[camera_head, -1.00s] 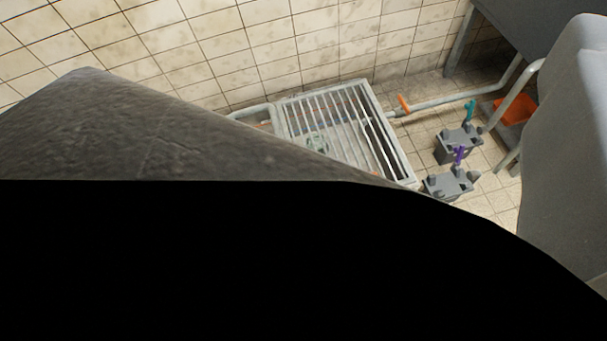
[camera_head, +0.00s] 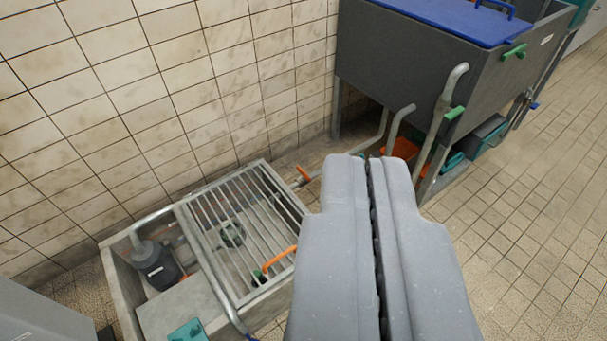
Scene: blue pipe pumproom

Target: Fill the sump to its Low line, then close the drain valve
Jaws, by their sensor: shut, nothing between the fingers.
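The sump (camera_head: 118,290) is a pale box sunk at the floor by the tiled wall, at lower left, partly covered by a metal grate (camera_head: 222,215). I cannot make out a Low line or a water level in it. An orange lever (camera_head: 280,259) shows at the grate's near edge, and another orange handle (camera_head: 304,174) sits on a pipe behind the grate. I cannot tell which handle is the drain valve. My gripper (camera_head: 368,165) is shut and empty, in front of the view right of the grate. It hides the floor behind it.
A dark grey tank (camera_head: 420,65) with a blue lid (camera_head: 450,18) stands at the back right. Green handles sit on its front (camera_head: 515,52) and on its pipe (camera_head: 454,112). A dark cylinder (camera_head: 157,264) stands in the sump. Tiled floor at right (camera_head: 540,220) is clear.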

